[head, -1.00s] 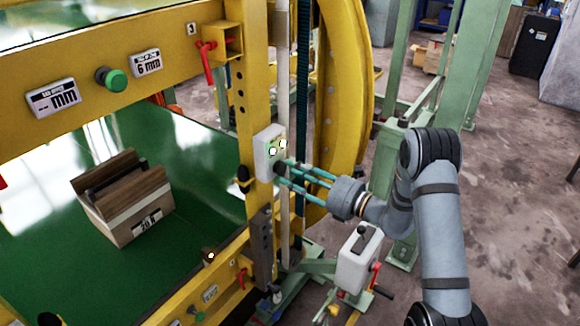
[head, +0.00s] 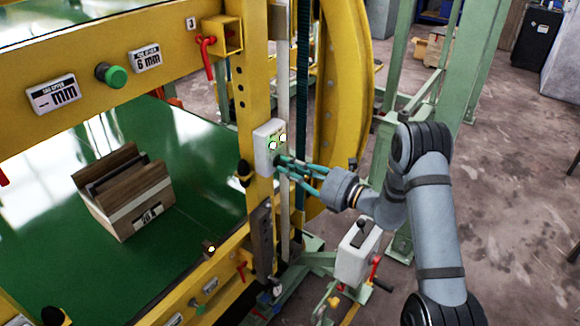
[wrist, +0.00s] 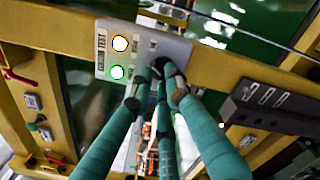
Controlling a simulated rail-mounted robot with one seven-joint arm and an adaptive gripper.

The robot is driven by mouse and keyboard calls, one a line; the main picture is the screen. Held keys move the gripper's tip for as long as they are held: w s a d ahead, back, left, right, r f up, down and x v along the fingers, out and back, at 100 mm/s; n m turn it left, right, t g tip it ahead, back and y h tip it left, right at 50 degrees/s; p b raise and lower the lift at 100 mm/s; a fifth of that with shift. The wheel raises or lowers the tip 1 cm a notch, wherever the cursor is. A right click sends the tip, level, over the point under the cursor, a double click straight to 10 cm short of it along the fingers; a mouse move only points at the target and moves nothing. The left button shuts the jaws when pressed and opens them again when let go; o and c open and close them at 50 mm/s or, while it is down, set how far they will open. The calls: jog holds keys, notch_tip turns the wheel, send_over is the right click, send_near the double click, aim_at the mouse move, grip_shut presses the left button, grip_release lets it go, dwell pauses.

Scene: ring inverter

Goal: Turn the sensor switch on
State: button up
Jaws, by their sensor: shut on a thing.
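A pale switch box (head: 262,157) is mounted on the yellow post. Its face carries two lit lamps, and in the wrist view the box (wrist: 178,50) shows one whitish-yellow lamp (wrist: 120,44) and one green lamp (wrist: 117,71). A dark switch knob (wrist: 160,63) sits on the face beside the lamps, mostly hidden by my fingers. My gripper (head: 281,161) has teal fingers, with their dark tips closed around the knob at the box, also seen in the wrist view (wrist: 158,82). The knob's exact turn angle is hidden.
The yellow frame (head: 240,95) with a green bed (head: 200,215) lies left, bearing a wooden block (head: 130,195). A grey lever box (head: 357,255) stands below my arm. A green post (head: 425,65) rises behind. Open floor (head: 520,200) lies right.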

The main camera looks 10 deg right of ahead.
grip_shut()
jog(key=shift+m, duration=0.8)
jog(key=o, duration=0.8)
grip_release()
jog(key=shift+d, duration=0.1)
jog(key=v, duration=1.2)
